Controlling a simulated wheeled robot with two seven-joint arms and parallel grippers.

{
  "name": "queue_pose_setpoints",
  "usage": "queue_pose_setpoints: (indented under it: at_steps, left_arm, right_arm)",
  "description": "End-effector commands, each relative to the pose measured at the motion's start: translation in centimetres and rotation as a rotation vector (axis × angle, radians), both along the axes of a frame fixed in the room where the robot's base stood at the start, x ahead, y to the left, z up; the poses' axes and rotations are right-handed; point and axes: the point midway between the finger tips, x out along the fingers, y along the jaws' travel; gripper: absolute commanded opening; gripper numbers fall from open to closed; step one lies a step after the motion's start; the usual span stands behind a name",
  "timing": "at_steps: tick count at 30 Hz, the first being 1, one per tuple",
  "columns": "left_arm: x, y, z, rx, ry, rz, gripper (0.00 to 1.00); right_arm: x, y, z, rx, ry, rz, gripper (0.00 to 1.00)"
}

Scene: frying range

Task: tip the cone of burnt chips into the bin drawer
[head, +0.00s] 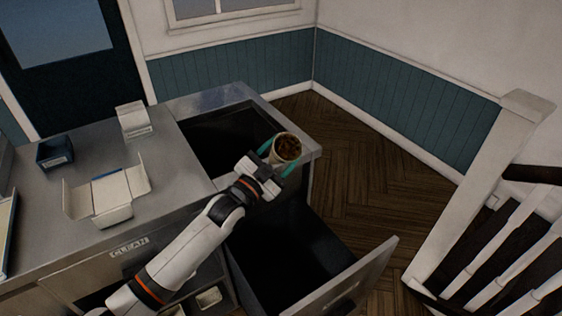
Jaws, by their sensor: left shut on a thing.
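The cone of burnt chips (286,149) is a pale paper cone with dark brown chips showing in its open top. My left gripper (277,160) is shut on the cone, with a teal finger on either side of it. It holds the cone mouth up near the counter's right edge, above and behind the bin drawer. The bin drawer (290,262) is pulled open below the counter, and its dark inside shows no contents that I can make out. My right gripper is out of view.
A dark sunken well (228,135) lies in the counter behind my left arm. An open white carton (112,212), a small dark box (55,152) and a white holder (133,119) stand on the steel counter (165,165). A white stair railing (480,190) stands at the right.

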Motion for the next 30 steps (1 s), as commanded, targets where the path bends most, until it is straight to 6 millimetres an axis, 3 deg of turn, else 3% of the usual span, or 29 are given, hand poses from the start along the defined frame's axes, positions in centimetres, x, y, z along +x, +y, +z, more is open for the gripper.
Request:
queue_pose_setpoints:
  at_steps: [1, 30]
  left_arm:
    - [0.0, 0.0, -0.6, 0.02, -0.032, -0.001, 0.09]
    - [-0.8, -0.6, -5.5, 0.415, -0.573, 0.0, 0.09]
  right_arm:
    - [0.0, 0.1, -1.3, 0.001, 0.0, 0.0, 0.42]
    - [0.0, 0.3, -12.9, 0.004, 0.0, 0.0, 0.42]
